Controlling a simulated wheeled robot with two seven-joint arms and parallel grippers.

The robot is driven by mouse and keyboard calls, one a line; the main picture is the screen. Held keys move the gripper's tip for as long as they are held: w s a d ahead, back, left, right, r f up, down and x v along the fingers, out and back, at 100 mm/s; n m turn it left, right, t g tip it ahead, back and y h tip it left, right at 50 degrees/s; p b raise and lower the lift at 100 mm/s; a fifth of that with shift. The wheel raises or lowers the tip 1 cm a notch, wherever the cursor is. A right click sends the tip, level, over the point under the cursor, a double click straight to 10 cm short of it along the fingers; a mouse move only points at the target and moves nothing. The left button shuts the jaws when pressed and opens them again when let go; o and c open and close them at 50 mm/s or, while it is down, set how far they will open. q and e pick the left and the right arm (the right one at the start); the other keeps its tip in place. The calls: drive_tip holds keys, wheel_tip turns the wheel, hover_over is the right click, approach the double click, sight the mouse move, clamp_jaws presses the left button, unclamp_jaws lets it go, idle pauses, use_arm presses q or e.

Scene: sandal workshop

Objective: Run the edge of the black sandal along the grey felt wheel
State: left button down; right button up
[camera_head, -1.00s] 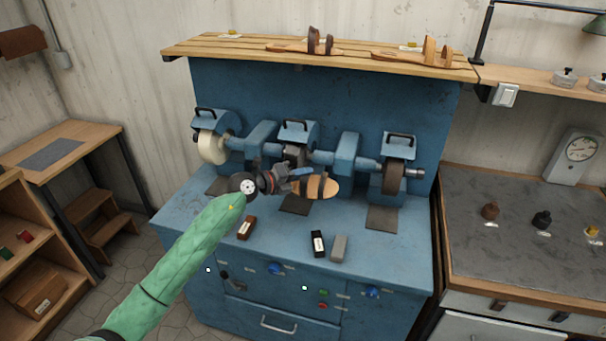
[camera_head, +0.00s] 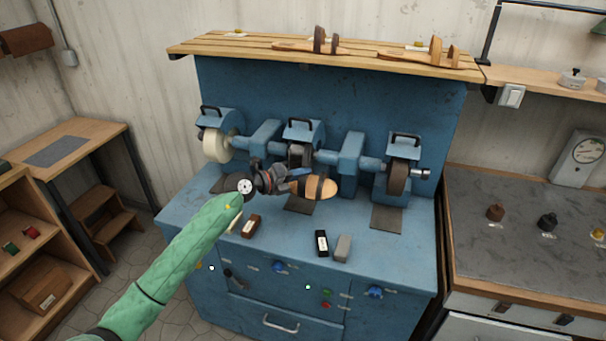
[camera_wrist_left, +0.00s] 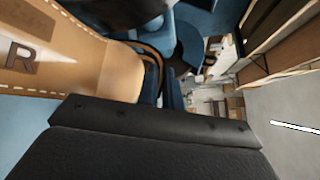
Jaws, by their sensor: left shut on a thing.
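My left gripper (camera_head: 284,184) is shut on the black sandal (camera_head: 328,188), which has a tan footbed and dark straps. In the left wrist view the footbed (camera_wrist_left: 75,55) fills the upper left, with an "R" stamped on it, above a dark gripper finger (camera_wrist_left: 140,150). The middle wheel (camera_head: 297,157) looks dark grey and seems to be the grey felt wheel; its lower part is partly covered by the gripper. The sandal is in front of and below this wheel in the picture. I cannot tell whether its edge touches. My right gripper is not in view.
A cream wheel (camera_head: 216,147) is at the left of the blue machine and a dark brown wheel (camera_head: 397,178) at its right. A brown block (camera_head: 251,226), a black block (camera_head: 321,243) and a grey block (camera_head: 343,247) lie on the front ledge. Sandals (camera_head: 312,45) stand on the shelf above.

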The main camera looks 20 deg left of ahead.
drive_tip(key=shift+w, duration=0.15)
use_arm(q)
drive_tip(key=shift+w+r, duration=0.1)
drive_tip(key=shift+w, duration=0.1)
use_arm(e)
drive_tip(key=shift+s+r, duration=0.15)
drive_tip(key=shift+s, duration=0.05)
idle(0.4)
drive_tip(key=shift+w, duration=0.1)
use_arm(q)
drive_tip(key=shift+a, duration=0.25)
drive_tip(key=shift+s+a, duration=0.1)
idle(0.8)
